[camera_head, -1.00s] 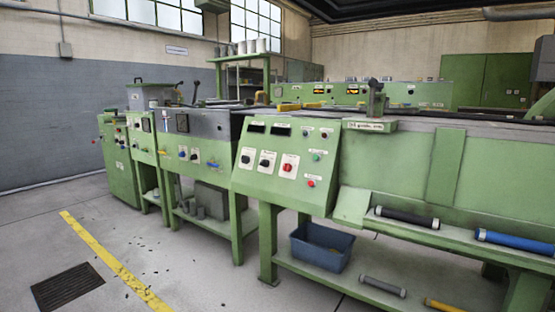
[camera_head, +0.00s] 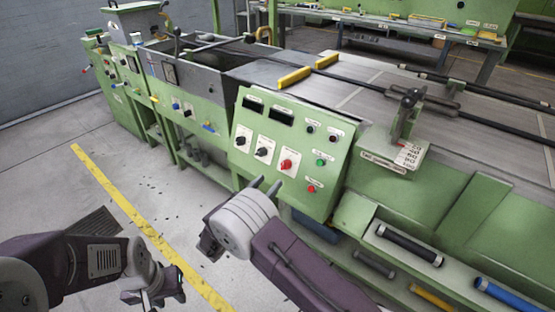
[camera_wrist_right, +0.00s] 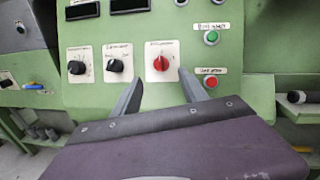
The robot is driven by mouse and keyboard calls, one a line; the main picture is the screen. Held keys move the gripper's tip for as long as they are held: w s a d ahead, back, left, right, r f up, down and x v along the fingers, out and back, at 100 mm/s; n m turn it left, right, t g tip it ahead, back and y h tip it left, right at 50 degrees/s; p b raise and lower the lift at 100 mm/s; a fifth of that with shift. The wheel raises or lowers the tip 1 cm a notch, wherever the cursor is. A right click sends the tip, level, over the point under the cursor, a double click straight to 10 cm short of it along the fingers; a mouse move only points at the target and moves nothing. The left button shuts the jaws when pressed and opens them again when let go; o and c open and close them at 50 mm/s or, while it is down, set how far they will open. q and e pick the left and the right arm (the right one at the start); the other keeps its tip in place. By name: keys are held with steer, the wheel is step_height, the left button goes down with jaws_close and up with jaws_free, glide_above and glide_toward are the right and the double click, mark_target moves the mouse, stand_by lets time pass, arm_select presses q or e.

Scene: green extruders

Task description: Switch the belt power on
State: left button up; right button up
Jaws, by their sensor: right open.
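The green control panel (camera_head: 288,140) faces me, with a red rotary knob (camera_head: 286,165) on a white plate; it is near the centre of the right wrist view (camera_wrist_right: 160,64). Two black knobs (camera_head: 241,141) (camera_head: 262,152) sit to its left. A green button (camera_head: 320,162) and a red button (camera_head: 311,188) are at its right. The labels are too small to read surely. My right gripper (camera_head: 267,182) is open and empty, just below and in front of the red knob, apart from it; its fingers flank the knob in the wrist view (camera_wrist_right: 160,88). My left gripper (camera_head: 158,290) is low at left, away from the panel.
A lever stand (camera_head: 405,115) rises right of the panel. Yellow bars (camera_head: 294,77) lie on the machine top. Black (camera_head: 409,245) and blue (camera_head: 497,293) rollers rest on the lower right ledge. The floor with a yellow line (camera_head: 110,190) is clear at left.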

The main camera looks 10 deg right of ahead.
mark_target(282, 169)
steer(key=b+x, duration=0.1)
steer(key=x, duration=0.3)
steer(key=b+x, duration=0.1)
steer(key=x, duration=0.3)
steer(key=shift+s+f, duration=0.1)
steer(key=shift+f, duration=0.15)
steer(key=shift+w+d+r, duration=0.1)
steer(key=shift+w+d, duration=0.15)
steer(key=shift+d, duration=0.05)
jaws_close()
